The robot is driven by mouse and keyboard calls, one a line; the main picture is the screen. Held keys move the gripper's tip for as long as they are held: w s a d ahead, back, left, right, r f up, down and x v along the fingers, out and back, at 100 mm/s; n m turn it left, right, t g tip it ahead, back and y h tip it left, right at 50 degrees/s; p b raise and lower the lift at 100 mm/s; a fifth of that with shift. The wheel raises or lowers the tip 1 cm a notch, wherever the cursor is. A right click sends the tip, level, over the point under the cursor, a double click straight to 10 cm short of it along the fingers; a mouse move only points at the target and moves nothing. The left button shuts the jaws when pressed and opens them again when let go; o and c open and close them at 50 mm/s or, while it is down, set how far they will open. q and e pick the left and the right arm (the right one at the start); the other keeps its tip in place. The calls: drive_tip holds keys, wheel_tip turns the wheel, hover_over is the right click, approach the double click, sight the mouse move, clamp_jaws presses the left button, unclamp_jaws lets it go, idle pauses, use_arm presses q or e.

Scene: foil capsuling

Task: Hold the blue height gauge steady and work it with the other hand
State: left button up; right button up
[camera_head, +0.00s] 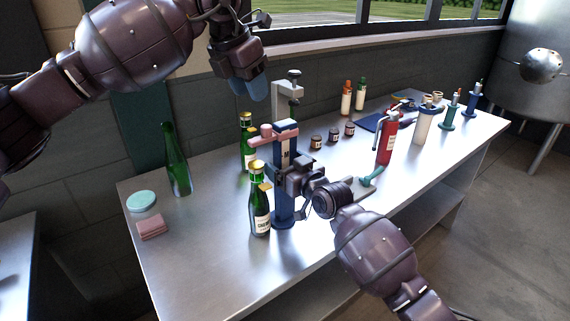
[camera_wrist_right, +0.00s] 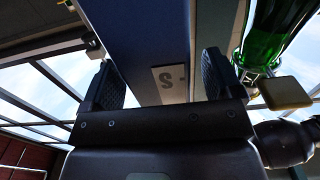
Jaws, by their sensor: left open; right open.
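My right gripper (camera_head: 297,180) is at the middle of the column. In the right wrist view the column (camera_wrist_right: 145,30) with an "S" label passes between the fingers of my right gripper (camera_wrist_right: 162,78), with gaps visible, so it looks open around it. My left gripper (camera_head: 254,88) is open and empty, raised above the bench, up and left of the gauge.
A gold-topped green bottle (camera_head: 260,212) stands close left of the gauge, another (camera_head: 247,150) behind it. A red extinguisher-like bottle (camera_head: 386,145) stands right. The front-left bench (camera_head: 190,265) is clear.

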drive_tip(key=shift+w+a, duration=0.2)
drive_tip(key=c, duration=1.3)
idle(0.3)
